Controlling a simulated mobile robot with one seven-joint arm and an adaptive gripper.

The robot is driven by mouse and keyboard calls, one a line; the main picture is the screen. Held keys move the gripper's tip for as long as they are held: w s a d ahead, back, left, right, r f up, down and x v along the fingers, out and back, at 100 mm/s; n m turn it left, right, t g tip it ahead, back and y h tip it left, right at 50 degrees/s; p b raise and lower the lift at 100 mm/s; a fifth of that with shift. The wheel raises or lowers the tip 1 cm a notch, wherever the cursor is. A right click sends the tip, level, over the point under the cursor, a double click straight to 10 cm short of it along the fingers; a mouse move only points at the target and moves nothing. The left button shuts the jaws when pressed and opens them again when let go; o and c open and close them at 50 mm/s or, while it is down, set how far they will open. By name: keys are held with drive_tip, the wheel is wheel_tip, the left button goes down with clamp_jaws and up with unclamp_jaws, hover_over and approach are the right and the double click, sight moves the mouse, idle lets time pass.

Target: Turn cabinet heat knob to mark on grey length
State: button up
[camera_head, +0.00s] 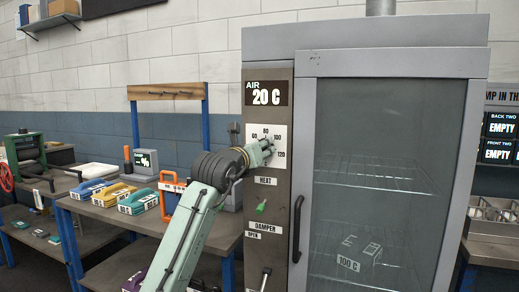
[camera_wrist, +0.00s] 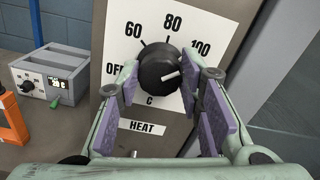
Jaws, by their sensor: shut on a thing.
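The black heat knob (camera_wrist: 158,70) sits on a white dial plate (camera_head: 275,138) marked OFF, 60, 80, 100 and 120 on the cabinet's front panel. Its white pointer line points right and slightly up, a little below the 100 tick; the 120 is hidden in the wrist view. My gripper (camera_wrist: 168,86) is shut on the knob, with a purple pad on either side of it. In the head view my gripper (camera_head: 264,150) covers the knob. Behind the cabinet's glass, a greyish bundle (camera_head: 362,247) bears a tag reading "100 C".
The cabinet door (camera_head: 400,130) is shut, with a dark handle (camera_head: 297,228). A green-handled switch (camera_head: 261,206) and a damper lever (camera_head: 266,277) sit below the dial. The bench left holds an orange-framed item (camera_head: 172,190) and several coloured packs. The display reads AIR 20 C.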

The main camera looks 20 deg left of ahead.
idle(0.3)
drive_tip(key=o, duration=1.2)
drive_tip(key=shift+c, duration=0.2)
drive_tip(key=s, duration=1.2)
drive_tip(key=shift+a, duration=0.2)
